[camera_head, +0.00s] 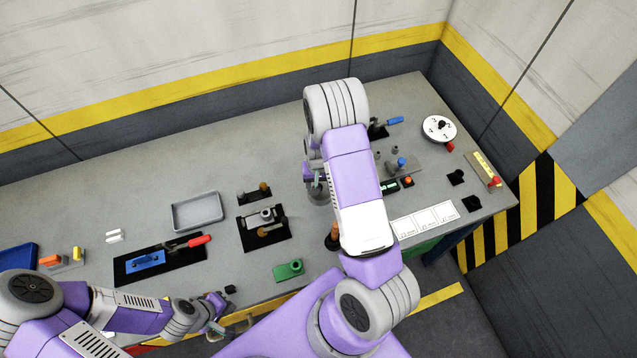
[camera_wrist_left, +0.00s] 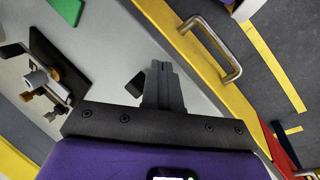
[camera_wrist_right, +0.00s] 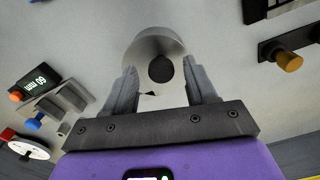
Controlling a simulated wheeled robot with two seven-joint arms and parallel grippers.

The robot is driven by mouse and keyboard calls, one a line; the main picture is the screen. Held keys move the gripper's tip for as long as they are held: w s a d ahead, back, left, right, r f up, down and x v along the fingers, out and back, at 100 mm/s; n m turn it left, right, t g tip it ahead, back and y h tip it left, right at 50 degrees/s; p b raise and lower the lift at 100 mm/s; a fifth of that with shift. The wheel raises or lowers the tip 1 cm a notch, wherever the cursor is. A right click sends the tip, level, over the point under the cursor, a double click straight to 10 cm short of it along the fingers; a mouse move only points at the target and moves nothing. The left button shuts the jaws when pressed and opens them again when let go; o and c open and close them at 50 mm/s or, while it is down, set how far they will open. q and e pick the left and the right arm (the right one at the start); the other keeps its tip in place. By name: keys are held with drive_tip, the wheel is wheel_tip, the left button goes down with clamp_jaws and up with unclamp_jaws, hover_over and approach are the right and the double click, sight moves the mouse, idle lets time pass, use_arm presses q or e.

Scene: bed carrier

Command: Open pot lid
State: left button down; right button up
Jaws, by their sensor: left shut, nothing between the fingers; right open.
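The pot (camera_head: 318,194) is a small round grey vessel, partly hidden under my right arm in the head view. In the right wrist view its round grey lid (camera_wrist_right: 140,48) shows from above with a dark round knob (camera_wrist_right: 161,68) on it. My right gripper (camera_wrist_right: 165,80) is open above the pot. Its fingers stand left and right of the knob with gaps; contact cannot be told. My left gripper (camera_head: 222,302) is shut and empty near the table's front edge, away from the pot. Its closed fingers show in the left wrist view (camera_wrist_left: 162,72).
A grey tray (camera_head: 197,211), a black fixture plate (camera_head: 262,215), a green block (camera_head: 289,270) and a red-handled tool (camera_head: 200,240) lie left of the pot. A white dial (camera_head: 438,129) is at the right. A metal handle (camera_wrist_left: 215,48) sits near my left gripper.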

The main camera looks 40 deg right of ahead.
use_arm(q)
drive_tip(key=shift+w, duration=0.1)
use_arm(e)
drive_tip(key=shift+w, duration=0.1)
drive_tip(key=shift+c, duration=0.3)
clamp_jaws()
